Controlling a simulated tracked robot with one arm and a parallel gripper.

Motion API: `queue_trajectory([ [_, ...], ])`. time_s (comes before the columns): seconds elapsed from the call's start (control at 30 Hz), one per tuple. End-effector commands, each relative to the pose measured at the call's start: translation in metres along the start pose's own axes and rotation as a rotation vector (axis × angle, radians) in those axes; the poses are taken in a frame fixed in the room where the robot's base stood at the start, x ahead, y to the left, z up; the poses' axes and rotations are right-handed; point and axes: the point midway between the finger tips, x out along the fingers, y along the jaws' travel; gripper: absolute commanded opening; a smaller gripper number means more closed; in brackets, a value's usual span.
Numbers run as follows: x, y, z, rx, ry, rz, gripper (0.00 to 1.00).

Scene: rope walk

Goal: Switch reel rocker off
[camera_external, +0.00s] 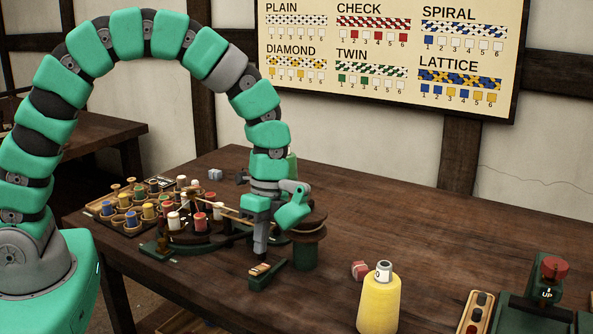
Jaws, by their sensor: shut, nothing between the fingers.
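A small dark green switch box (267,276) with a pale and orange top lies on the wooden table; it looks like the reel rocker. It stands just in front of a dark reel (307,233) on a green base. My gripper (261,256) points straight down with its fingers shut and empty. Its tips are right above or touching the far end of the switch box; I cannot tell which. The fingers partly cover that end, and the rocker's tilt is too small to make out.
A rack of coloured bobbins (126,222) and a braiding stand stand left of my gripper. A green device with a red knob (554,268) is at far right. The table's back right is clear.

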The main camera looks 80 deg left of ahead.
Motion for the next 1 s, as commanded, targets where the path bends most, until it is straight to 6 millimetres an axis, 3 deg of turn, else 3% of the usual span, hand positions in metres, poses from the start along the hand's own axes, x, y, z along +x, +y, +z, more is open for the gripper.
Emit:
queue_trajectory([
  [0.1,0.018,0.001,0.001,-0.001,-0.003,0.003,0.0],
  [0.3,0.035,0.0,0.0,-0.001,0.0,0.0,0.0],
  [1.0,0.044,0.004,0.0,0.0,0.0,-0.063,0.0],
])
